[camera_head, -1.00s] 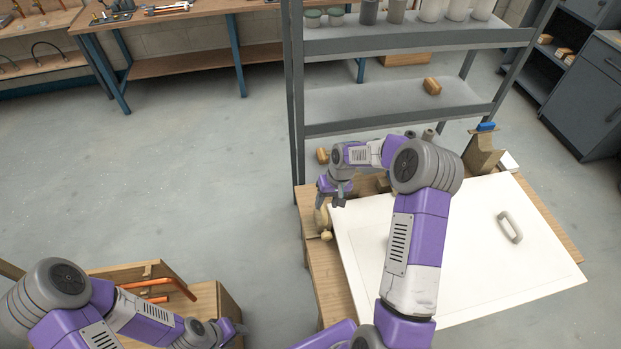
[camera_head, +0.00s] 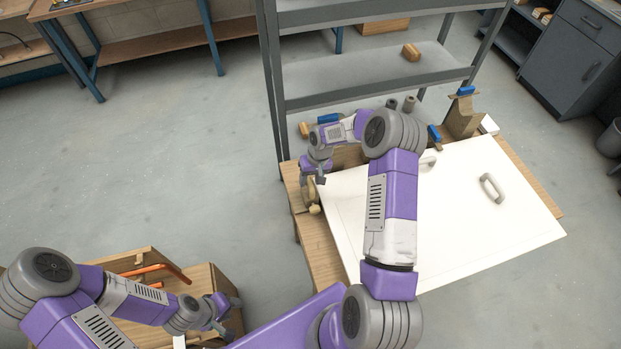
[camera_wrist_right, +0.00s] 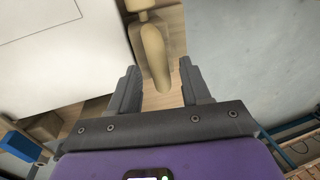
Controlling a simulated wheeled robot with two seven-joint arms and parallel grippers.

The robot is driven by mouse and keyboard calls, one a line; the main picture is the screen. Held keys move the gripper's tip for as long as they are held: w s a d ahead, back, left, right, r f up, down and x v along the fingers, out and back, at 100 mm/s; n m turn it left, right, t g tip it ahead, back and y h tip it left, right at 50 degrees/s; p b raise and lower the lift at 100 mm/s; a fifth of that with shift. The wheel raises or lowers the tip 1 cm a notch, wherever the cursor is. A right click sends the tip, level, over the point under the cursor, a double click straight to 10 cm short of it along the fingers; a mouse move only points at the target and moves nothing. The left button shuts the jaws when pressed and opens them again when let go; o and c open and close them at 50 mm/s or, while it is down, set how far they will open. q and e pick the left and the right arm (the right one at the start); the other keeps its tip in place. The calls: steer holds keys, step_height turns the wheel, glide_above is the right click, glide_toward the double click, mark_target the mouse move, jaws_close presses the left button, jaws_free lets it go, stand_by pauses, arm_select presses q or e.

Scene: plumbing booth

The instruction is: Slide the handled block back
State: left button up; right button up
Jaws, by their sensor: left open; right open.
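A tan wooden handled block (camera_head: 312,197) sits on the wooden bench at the left edge of a large white panel (camera_head: 455,225). In the right wrist view its rounded, elongated handle (camera_wrist_right: 154,55) points toward me, between and just beyond my fingertips. My right gripper (camera_head: 313,178) is open above the block, with gaps visible on both sides of the handle; whether a finger touches it I cannot tell. My left gripper (camera_head: 230,312) is open and empty, low at the left by a wooden box. My right forearm hides part of the panel.
Blue-topped wooden pieces (camera_head: 462,115) stand at the bench's back edge. A grey shelf rack (camera_head: 370,77) rises behind. A wooden box with orange pipes (camera_head: 150,268) is at lower left. Open floor lies between.

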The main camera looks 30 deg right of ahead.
jaws_close()
steer(key=a, duration=0.2)
steer(key=w+a+b, duration=0.1)
steer(key=a, duration=0.1)
steer(key=shift+a, duration=0.2)
